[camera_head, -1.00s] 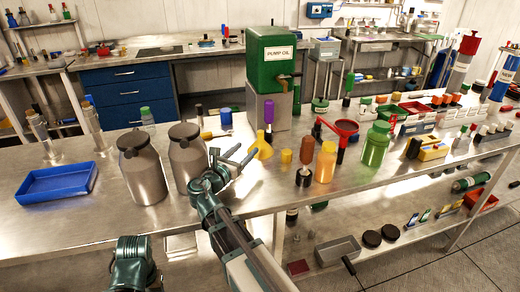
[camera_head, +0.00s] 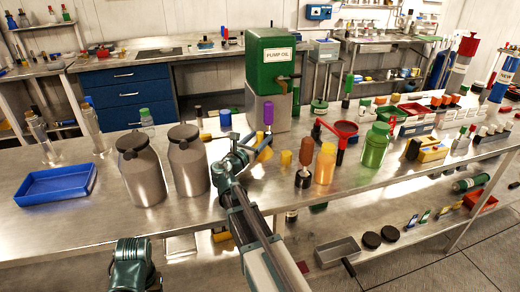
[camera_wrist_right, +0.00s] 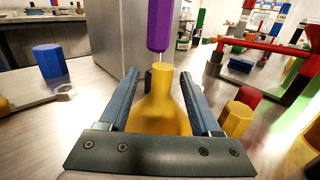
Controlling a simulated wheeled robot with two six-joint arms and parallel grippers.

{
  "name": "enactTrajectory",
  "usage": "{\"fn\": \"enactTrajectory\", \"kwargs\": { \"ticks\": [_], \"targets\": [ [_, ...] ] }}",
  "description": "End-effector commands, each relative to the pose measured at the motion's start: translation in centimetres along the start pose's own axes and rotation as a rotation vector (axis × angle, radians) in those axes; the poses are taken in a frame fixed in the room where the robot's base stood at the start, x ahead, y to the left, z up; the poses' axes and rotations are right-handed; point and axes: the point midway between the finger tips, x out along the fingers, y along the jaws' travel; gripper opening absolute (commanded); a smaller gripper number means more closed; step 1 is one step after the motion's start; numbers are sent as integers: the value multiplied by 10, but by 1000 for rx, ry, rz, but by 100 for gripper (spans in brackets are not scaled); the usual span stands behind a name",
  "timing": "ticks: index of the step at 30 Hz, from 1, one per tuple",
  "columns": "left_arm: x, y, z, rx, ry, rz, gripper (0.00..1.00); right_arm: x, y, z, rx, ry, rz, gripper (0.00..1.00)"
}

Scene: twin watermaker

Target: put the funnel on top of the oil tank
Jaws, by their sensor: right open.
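The yellow funnel (camera_head: 265,153) stands on the metal bench, narrow end up. In the right wrist view the funnel (camera_wrist_right: 162,105) is between the two fingers of my right gripper (camera_wrist_right: 160,88), with gaps visible beside its neck. My right gripper (camera_head: 252,145) is open around the funnel, which it partly hides in the head view. The oil tank is a green box (camera_head: 273,58) labelled PUMP OIL, on a grey metal block behind the funnel. My left gripper is out of view.
A purple-handled tool (camera_head: 268,115) stands just behind the funnel. A yellow cap (camera_head: 285,158), a brown-handled tool (camera_head: 305,160) and an orange bottle (camera_head: 325,163) are to the right. Two metal canisters (camera_head: 187,160) and a blue tray (camera_head: 58,185) are on the left.

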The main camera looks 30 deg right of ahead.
Motion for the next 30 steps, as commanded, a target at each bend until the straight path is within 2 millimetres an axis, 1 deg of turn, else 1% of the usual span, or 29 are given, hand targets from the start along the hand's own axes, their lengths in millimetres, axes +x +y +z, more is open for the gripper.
{"fn": "enactTrajectory", "kwargs": {
  "ticks": [1, 6, 9, 14, 17, 18, 20, 21, 25, 30],
  "targets": [
    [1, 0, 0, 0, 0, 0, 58, 9, 0, -2, 0, 0, -3, 65],
    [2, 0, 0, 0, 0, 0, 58, 34, -1, -2, 0, 0, -3, 65],
    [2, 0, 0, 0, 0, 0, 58, 38, -1, -2, 0, 0, -1, 65],
    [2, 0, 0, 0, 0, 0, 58, 38, -2, -2, 0, 0, -1, 65],
    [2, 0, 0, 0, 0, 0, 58, 38, -2, -2, 0, 0, -1, 49],
    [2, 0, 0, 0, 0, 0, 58, 38, -2, -2, 0, 0, -1, 41],
    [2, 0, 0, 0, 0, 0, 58, 38, -2, -2, 0, 0, -1, 31],
    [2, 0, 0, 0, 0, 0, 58, 37, -2, -2, 0, 0, -1, 23],
    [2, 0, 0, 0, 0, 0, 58, 37, -2, -2, 0, 0, -1, 0],
    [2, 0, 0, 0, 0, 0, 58, 37, -2, -2, 0, 0, -1, 0]
  ]
}}
